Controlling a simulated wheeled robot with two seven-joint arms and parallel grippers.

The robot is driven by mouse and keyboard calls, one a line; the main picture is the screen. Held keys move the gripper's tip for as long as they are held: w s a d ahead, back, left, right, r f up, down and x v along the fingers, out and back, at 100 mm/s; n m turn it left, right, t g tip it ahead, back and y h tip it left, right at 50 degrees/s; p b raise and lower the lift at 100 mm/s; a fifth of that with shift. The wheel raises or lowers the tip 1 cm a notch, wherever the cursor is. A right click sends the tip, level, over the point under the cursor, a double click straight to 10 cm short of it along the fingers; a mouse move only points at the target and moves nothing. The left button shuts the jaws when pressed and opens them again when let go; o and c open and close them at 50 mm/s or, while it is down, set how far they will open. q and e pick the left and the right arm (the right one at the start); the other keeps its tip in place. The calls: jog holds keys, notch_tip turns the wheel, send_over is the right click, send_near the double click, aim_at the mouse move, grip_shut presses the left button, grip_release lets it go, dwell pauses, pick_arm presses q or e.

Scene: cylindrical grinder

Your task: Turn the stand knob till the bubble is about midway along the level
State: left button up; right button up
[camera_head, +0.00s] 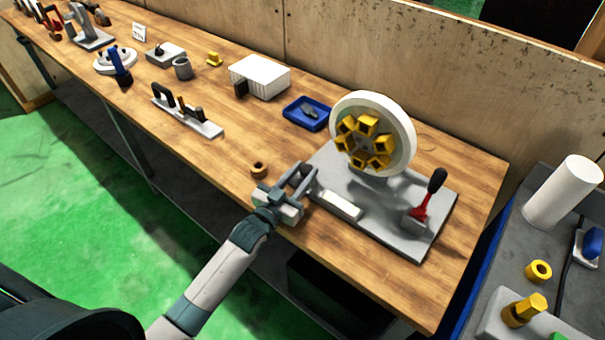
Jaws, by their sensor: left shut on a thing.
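The stand (388,222) is a grey plate on the wooden bench, bearing a white wheel (403,112) with several yellow blocks on its face. The level (340,204) is a pale bar near the plate's front left edge; the bubble is too small to make out. My left gripper (303,180) is at the plate's left edge, beside the level, and is shut on the stand knob, which its fingers mostly hide. My right gripper is not in view.
A red lever with a black handle (430,194) stands at the plate's right. A brown ring (259,170) lies left of my gripper. A blue tray (306,113) and a white ribbed box (260,75) are farther back. Bare bench (215,165) lies left of the ring.

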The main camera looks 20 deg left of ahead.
pick_arm(q)
jog(key=shift+w+r+m+h, duration=0.1)
jog(key=shift+r+m+h, duration=0.05)
jog(key=shift+m+h, duration=0.3)
jog(key=shift+a+m+g+h+b, duration=0.15)
jog(key=shift+m+g+h+b, duration=0.15)
jog(key=shift+m+h+b, duration=0.45)
jog(key=shift+w+a+m+g+h+b, duration=0.1)
jog(key=shift+m+g+h+b, duration=0.4)
jog(key=shift+h, duration=0.3)
jog(key=shift+a+m+g+h+b, duration=0.1)
jog(key=shift+m+g+h+b, duration=0.15)
jog(key=shift+h+b, duration=0.45)
jog(key=shift+r, duration=0.1)
jog(key=o, duration=1.1)
jog(key=shift+d, duration=0.1)
jog(key=shift+c, duration=0.2)
jog(key=shift+f, duration=0.2)
